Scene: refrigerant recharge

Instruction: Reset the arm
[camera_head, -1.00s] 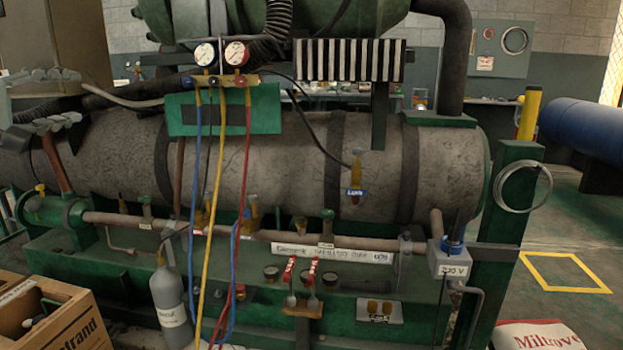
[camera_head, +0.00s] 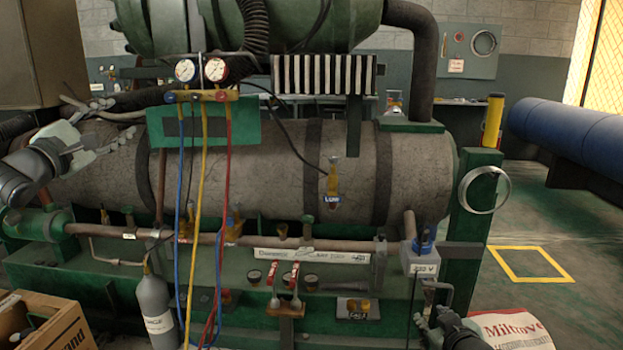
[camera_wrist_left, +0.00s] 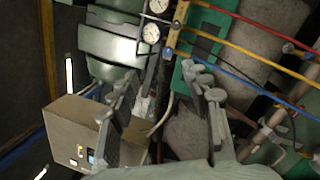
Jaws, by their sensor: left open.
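My left gripper (camera_head: 112,124) is at the left in the head view, in front of the left end of the grey tank (camera_head: 265,170). Its pale fingers are apart with nothing between them. The left wrist view shows both fingers (camera_wrist_left: 163,88) spread and empty, with the gauge set and a tan cabinet beyond. My right gripper (camera_head: 432,322) is low at the right, beside the white sack; its dark wrist shows, but its fingers are too small to read. The gauge manifold (camera_head: 200,95) hangs on a green plate with blue, yellow and red hoses.
A cardboard box (camera_head: 62,325) stands at the lower left next to a grey cylinder (camera_head: 157,305). A white sack (camera_head: 515,330) lies at the lower right. A grey 220 V box (camera_head: 420,262) is mounted by the green post. Open floor lies at the right around a yellow square.

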